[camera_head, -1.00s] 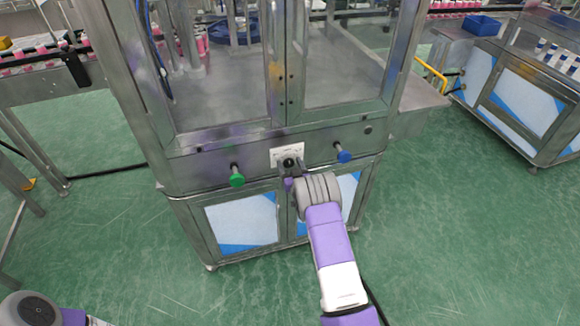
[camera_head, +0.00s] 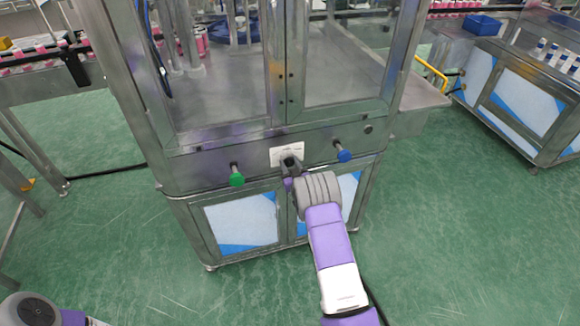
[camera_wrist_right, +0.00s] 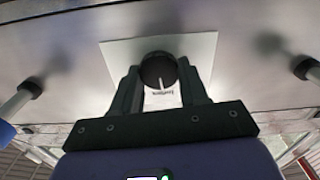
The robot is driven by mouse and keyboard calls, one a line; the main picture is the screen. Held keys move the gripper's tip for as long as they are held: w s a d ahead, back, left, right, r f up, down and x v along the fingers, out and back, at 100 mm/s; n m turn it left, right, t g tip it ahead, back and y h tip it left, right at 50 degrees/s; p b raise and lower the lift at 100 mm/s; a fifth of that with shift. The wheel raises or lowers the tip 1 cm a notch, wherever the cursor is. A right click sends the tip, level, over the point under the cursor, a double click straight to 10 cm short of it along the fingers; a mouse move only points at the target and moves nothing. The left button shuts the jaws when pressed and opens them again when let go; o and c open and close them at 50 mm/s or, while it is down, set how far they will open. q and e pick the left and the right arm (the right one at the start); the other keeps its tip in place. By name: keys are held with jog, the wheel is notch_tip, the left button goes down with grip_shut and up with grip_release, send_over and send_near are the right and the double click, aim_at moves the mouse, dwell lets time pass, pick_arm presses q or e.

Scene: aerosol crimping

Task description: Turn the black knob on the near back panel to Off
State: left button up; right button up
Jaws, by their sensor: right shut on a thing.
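The black knob (camera_wrist_right: 158,70) sits on a white label plate (camera_wrist_right: 203,45) on the steel cabinet's near panel. Its white pointer line points down, slightly right, in the right wrist view. My right gripper (camera_wrist_right: 160,88) is shut on the knob, with one dark finger on each side of it. In the head view my right gripper (camera_head: 291,168) reaches the panel at the plate (camera_head: 287,154) and mostly covers the knob. The label's print is too small and partly hidden to read. My left gripper is out of view.
A green button (camera_head: 237,179) sticks out left of the plate and a blue button (camera_head: 344,155) right of it, both close to my right gripper. The glazed steel cabinet (camera_head: 225,142) stands above. Green floor around it is mostly clear.

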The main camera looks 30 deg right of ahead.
jog(key=n+b, duration=0.4)
jog(key=n, duration=0.1)
jog(key=shift+a+f, duration=0.1)
jog(key=shift+f, duration=0.1)
jog(key=shift+n+b, duration=1.4)
jog(key=shift+n, duration=0.5)
jog(key=shift+r, duration=0.1)
jog(key=o, duration=1.1)
jog(key=shift+c, duration=0.2)
jog(key=shift+s, duration=0.1)
jog(key=p+v, duration=0.1)
jog(key=v, duration=0.6)
